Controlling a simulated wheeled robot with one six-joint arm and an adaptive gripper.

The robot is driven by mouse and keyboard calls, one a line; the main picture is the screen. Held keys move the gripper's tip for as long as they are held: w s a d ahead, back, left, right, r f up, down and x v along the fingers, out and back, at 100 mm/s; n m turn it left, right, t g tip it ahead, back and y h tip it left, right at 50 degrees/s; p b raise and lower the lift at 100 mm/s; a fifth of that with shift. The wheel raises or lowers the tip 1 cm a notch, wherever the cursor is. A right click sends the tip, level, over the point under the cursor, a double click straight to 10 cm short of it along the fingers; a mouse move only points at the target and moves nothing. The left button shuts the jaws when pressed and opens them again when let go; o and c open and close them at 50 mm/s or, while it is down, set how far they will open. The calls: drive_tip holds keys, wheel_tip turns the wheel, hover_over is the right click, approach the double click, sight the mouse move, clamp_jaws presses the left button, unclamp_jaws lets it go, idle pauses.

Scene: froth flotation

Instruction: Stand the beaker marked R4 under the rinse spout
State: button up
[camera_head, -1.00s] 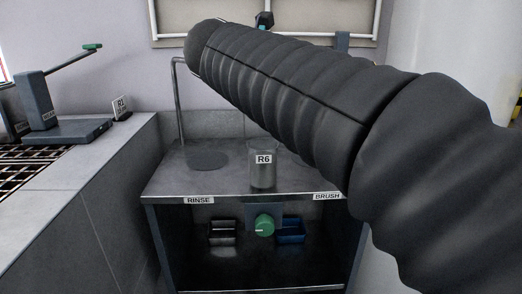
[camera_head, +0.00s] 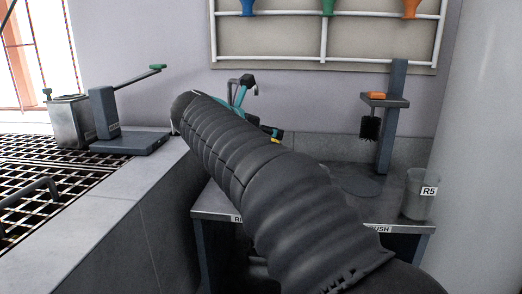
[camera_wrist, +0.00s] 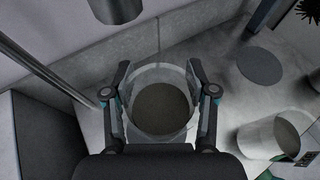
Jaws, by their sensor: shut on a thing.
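My gripper (camera_wrist: 158,70) is shut on a clear beaker (camera_wrist: 163,127) with a grey-brown layer inside. No mark shows on this beaker, so I cannot read whether it is R4. In the head view my gripper (camera_head: 260,112) shows only in part beyond my arm, and the held beaker is hidden. In the wrist view a thin metal pipe (camera_wrist: 50,72) at the left appears to belong to the rinse spout. The spout's outlet and the spot under it are hidden. I cannot tell whether the beaker touches the bench (camera_wrist: 228,115).
A beaker marked R5 (camera_head: 418,200) stands at the bench's right end. Another labelled beaker (camera_wrist: 275,137) is close to my gripper's right. A brush (camera_head: 370,125) hangs over a dark disc (camera_head: 355,183). A grated counter (camera_head: 95,160) lies left, and a wall stands behind.

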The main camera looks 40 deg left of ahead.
drive_tip(key=shift+s+a+f, duration=0.15)
drive_tip(key=shift+a+f, duration=0.2)
drive_tip(key=shift+a, duration=0.15)
drive_tip(key=shift+f+b, duration=0.65)
drive_tip(key=shift+f, duration=1.3)
drive_tip(key=shift+f, duration=0.2)
drive_tip(key=o, duration=1.3)
drive_tip(key=shift+r, duration=0.1)
drive_tip(key=shift+r, duration=0.15)
drive_tip(key=v, duration=1.2)
drive_tip(key=shift+p, duration=0.4)
